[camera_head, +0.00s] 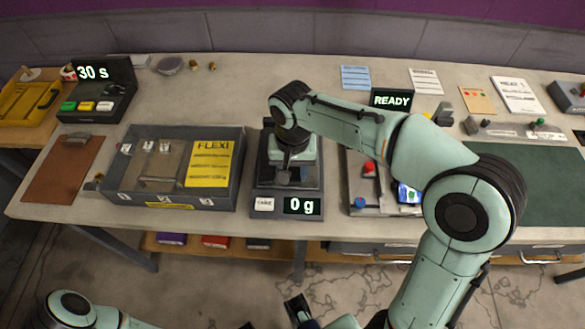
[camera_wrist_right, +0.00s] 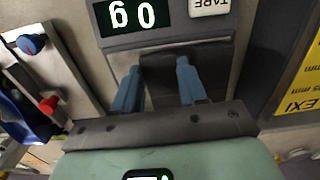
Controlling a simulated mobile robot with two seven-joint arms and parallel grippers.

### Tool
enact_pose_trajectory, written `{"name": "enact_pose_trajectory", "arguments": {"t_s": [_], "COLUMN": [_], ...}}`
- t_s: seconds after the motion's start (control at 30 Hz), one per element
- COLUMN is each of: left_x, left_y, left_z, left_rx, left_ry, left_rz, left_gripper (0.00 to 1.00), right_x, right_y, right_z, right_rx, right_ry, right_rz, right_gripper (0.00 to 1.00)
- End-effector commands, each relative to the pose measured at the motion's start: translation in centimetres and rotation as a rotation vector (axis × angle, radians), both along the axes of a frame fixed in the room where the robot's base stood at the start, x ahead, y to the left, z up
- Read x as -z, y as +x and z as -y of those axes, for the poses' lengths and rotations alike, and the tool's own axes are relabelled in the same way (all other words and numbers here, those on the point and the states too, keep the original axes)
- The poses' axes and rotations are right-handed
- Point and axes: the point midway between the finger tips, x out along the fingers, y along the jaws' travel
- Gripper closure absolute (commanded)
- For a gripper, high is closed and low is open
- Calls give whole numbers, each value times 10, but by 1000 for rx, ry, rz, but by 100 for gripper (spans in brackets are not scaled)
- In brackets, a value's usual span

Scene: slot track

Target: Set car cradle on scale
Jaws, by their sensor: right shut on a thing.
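The scale (camera_head: 262,203) stands at the middle of the bench and its display (camera_head: 302,205) reads 0 g. My right gripper (camera_head: 292,177) points down over the scale's dark plate. In the right wrist view its two blue fingers (camera_wrist_right: 158,88) are on either side of a dark block, which seems to be the car cradle (camera_wrist_right: 158,78). My wrist hides most of it in the head view, and I cannot tell whether it touches the plate. My left arm shows only in part along the bottom edge of the head view; its fingers are not clear.
A grey divided tray (camera_head: 118,187) with a yellow FLEXI card stands close left of the scale. A fixture (camera_head: 357,207) with red and blue knobs and a blue car (camera_head: 408,193) is at right. A timer (camera_head: 97,107) reads 30 s, and a READY display (camera_head: 392,98) stands behind.

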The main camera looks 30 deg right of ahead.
Motion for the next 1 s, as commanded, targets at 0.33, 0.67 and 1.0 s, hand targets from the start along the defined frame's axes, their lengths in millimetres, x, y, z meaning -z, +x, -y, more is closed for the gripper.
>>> {"name": "enact_pose_trajectory", "arguments": {"t_s": [0.33,0.67,1.0], "left_x": [5,7,7], "left_y": [-1,-2,-1], "left_z": [0,0,0], "left_rx": [0,0,-1], "left_ry": [1,0,0], "left_rz": [-2,-2,0], "left_gripper": [57,57,57], "right_x": [7,12,11], "right_y": [0,0,0], "right_z": [0,0,0], "right_rx": [0,0,0], "right_ry": [0,0,0], "right_rz": [0,0,-1], "right_gripper": [88,36,29]}}
